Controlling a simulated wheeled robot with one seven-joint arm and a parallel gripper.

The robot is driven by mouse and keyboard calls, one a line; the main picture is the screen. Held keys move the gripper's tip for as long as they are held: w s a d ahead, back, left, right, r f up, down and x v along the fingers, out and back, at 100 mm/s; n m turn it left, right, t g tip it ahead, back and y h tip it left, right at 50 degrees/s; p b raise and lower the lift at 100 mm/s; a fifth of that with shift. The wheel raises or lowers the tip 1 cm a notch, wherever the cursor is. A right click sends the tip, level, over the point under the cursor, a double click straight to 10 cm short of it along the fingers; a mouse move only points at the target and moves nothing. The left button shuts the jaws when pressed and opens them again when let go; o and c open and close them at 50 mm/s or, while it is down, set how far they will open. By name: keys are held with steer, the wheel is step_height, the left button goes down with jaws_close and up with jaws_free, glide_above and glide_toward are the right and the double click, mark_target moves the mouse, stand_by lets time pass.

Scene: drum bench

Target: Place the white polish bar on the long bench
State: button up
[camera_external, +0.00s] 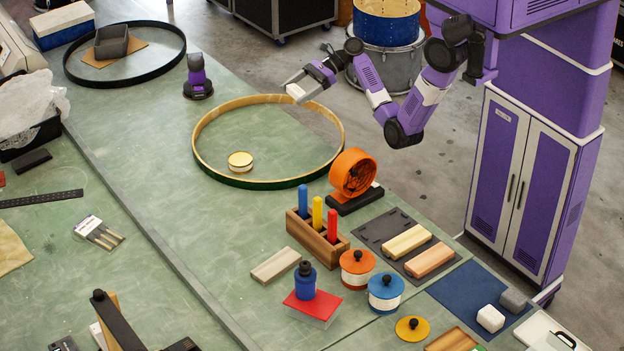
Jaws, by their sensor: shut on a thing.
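My gripper (303,86) is shut on a small white bar (296,92), which looks like the white polish bar. It holds the bar in the air, in the picture over the far right edge of the long bench (135,125). The fingers partly hide the bar. The bench has a worn green top and runs from the upper left to the lower right. Another white block (490,318) lies on a dark blue mat (458,291) at the lower right, beside a grey block (513,300).
A large wooden hoop (199,122) with a small round tin (240,161) inside lies below my gripper. An orange reel (353,173), a peg rack (318,240) and lidded pots stand nearer. A purple tool (197,78) stands left of the hoop. The bench's middle left is clear.

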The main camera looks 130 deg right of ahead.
steer(key=w+d+r+m+g+h, duration=0.2)
steer(key=d+r+m+g+h, duration=0.1)
steer(key=d+m+h, duration=0.35)
steer(key=w+a+r, duration=0.2)
steer(key=w, duration=0.4)
steer(key=shift+h+b, duration=0.4)
steer(key=shift+h, duration=0.05)
steer(key=shift+w+a, duration=0.1)
steer(key=shift+w, duration=0.05)
